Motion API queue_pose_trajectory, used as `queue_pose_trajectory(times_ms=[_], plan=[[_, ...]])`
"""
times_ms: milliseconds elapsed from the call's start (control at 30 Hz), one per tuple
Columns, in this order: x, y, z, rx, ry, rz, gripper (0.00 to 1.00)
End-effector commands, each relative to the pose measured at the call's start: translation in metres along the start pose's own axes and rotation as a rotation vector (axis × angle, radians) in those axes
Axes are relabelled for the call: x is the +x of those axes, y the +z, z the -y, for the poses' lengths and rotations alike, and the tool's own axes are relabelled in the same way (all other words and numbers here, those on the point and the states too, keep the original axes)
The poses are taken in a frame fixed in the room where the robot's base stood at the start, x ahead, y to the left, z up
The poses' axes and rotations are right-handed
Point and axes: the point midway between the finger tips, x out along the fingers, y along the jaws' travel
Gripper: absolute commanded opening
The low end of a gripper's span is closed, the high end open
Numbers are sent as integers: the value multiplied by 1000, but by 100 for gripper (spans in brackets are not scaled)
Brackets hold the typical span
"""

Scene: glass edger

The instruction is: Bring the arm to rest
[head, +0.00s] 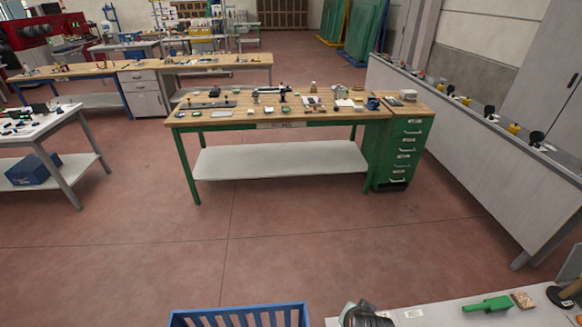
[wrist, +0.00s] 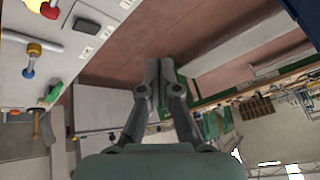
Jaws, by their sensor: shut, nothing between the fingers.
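My gripper (wrist: 152,78) is in the middle of the wrist view. Its two dark fingers are together at the tips, with nothing between them. The fingers point out over the reddish floor and touch nothing that I can see. The wrist view is strongly tilted. In the head view I cannot make out my gripper for sure; a dark rounded shape at the bottom edge is cut off.
A pale bench (head: 430,316) with a green tool (head: 487,304) is at the bottom right, beside a blue crate (head: 240,316). A green-legged workbench (head: 330,113) with small items stands farther back. A long grey counter (head: 440,130) runs along the right. The floor (head: 230,230) between is clear.

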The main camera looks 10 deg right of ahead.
Motion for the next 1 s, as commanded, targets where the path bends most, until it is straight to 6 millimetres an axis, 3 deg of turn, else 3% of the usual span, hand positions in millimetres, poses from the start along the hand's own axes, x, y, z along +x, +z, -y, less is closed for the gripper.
queue_pose_trajectory(times_ms=[33,200,300,467,500,800,900,1000], plan=[[-21,10,30,-95,-56,-49,0],[-104,46,103,-391,-229,-224,0],[-157,70,133,-540,-324,-331,0],[-242,108,158,-736,-460,-496,0],[-265,87,164,-724,-446,-487,0],[-362,30,188,-714,-439,-483,0],[-386,16,194,-712,-438,-482,0],[-395,11,196,-711,-437,-482,0]])
